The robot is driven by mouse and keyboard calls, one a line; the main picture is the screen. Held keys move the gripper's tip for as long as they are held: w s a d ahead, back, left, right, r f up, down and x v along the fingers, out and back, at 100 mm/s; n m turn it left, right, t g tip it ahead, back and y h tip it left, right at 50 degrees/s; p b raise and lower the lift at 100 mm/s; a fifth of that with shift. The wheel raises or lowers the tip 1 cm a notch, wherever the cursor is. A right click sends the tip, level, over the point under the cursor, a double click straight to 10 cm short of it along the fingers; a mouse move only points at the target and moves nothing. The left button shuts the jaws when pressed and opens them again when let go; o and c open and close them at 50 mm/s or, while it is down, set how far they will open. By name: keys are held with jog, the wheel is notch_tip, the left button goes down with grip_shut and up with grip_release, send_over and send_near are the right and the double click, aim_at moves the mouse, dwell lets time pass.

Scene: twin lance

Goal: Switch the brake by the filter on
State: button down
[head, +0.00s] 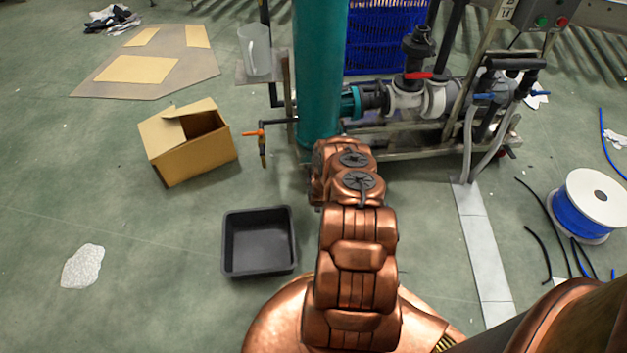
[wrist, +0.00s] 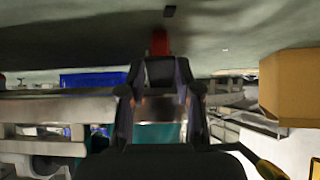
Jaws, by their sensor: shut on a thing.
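A small red part (wrist: 160,42), which looks like the brake, shows right at my fingertips in the wrist view; whether it is on or off cannot be told. My gripper (wrist: 159,66) is shut on it, with the fingers close together. In the head view my own copper arm hides the gripper and this red part. The filter, a tall teal column (head: 321,70), stands on the metal frame just beyond my arm. A teal surface also shows behind the fingers in the wrist view (wrist: 157,134).
An orange-handled tap (head: 258,133) sticks out left of the filter. A cardboard box (head: 188,142) and a black tray (head: 258,270) stand left. Pipes with a red-handled valve (head: 418,75) and hoses (head: 470,140) are right. A blue reel (head: 583,212) lies far right.

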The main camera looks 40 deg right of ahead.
jog(key=shift+s+d+f, duration=0.15)
jog(key=shift+s+f, duration=0.15)
jog(key=shift+s, duration=0.2)
jog(key=c, duration=1.1)
grip_release()
jog(key=o, duration=0.3)
jog(key=shift+w+r, duration=0.1)
jog(key=shift+w, duration=0.2)
jog(key=shift+r, duration=0.1)
jog(key=shift+a, duration=0.2)
